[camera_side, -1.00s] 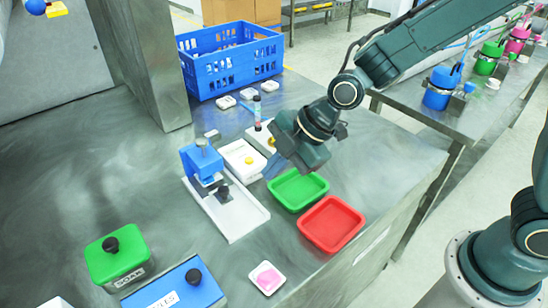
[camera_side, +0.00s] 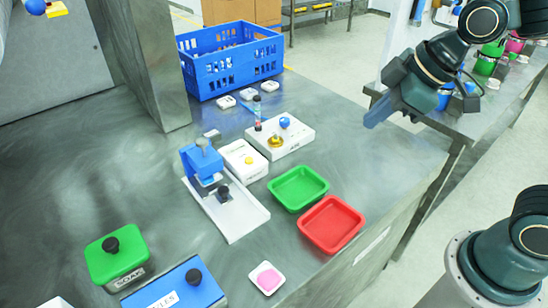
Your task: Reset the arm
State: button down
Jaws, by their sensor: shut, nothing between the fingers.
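My gripper (camera_side: 376,119) is at the upper right of the side view, raised near the right edge of the steel table (camera_side: 365,150). It is shut and empty, pointing down and to the left, clear of the objects on the table. My arm folds back towards its base at the right, and its upper part is cut off by the picture edge.
The table holds a green tray (camera_side: 299,203), a red tray (camera_side: 331,240), a blue press (camera_side: 203,165), a white block with a blue ball (camera_side: 285,122), a blue crate (camera_side: 230,62) and a green-lidded box (camera_side: 117,265). A second bench stands behind my gripper.

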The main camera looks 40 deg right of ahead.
jog(key=s+d+r+m+h, duration=0.1)
jog(key=s+d+r+m, duration=0.1)
jog(key=s+d+m, duration=0.4)
jog(key=shift+s+d+m+h, duration=0.3)
jog(key=shift+s+m, duration=0.7)
jog(key=shift+s, duration=1.45)
